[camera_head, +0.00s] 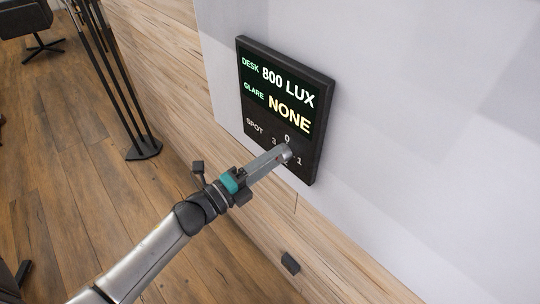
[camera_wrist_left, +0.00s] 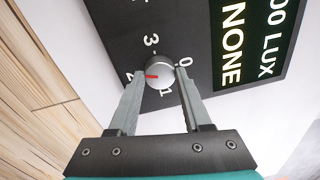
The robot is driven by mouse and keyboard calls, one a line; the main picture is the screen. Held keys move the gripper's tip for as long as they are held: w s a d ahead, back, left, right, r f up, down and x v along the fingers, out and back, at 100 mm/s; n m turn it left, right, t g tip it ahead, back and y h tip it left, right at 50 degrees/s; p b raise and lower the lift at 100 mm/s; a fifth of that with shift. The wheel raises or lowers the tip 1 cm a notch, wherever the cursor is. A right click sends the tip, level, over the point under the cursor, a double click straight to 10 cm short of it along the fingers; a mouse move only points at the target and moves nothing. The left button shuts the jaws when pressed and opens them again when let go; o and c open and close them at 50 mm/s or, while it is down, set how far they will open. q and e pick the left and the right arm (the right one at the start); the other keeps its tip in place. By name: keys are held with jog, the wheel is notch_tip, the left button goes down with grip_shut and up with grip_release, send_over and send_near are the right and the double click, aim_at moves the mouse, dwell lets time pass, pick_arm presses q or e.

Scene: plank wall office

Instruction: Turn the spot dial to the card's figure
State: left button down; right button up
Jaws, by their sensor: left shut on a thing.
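The spot dial (camera_wrist_left: 158,70) is a round grey knob with a red mark, low on a black wall panel (camera_head: 316,165). The figures 0, 1, 2 and 3 stand around it. In the left wrist view the red mark points towards 2. My left gripper (camera_head: 285,152) is shut on the dial, one finger on each side; the fingers (camera_wrist_left: 160,76) also show in the wrist view. In the head view they hide most of the dial. The panel reads DESK 800 LUX and GLARE NONE. I see no card. My right gripper is out of view.
The panel hangs on a pale wall (camera_head: 420,140) beside wood planking (camera_head: 175,55). A small dark block (camera_head: 290,263) is on the planking below. A black stand (camera_head: 143,149) and a dark chair (camera_head: 25,18) are on the wooden floor at left.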

pick_arm(q)
jog(key=n+p, duration=0.1)
jog(key=n, duration=0.2)
jog(key=shift+n, duration=0.7)
jog(key=shift+c, duration=1.7)
grip_release()
jog(key=shift+s+a+f+p, duration=0.1)
jog(key=shift+p, duration=0.2)
jog(key=r+v, duration=0.1)
jog(key=v, duration=1.4)
jog(key=shift+f, duration=0.45)
jog(key=shift+f, duration=0.1)
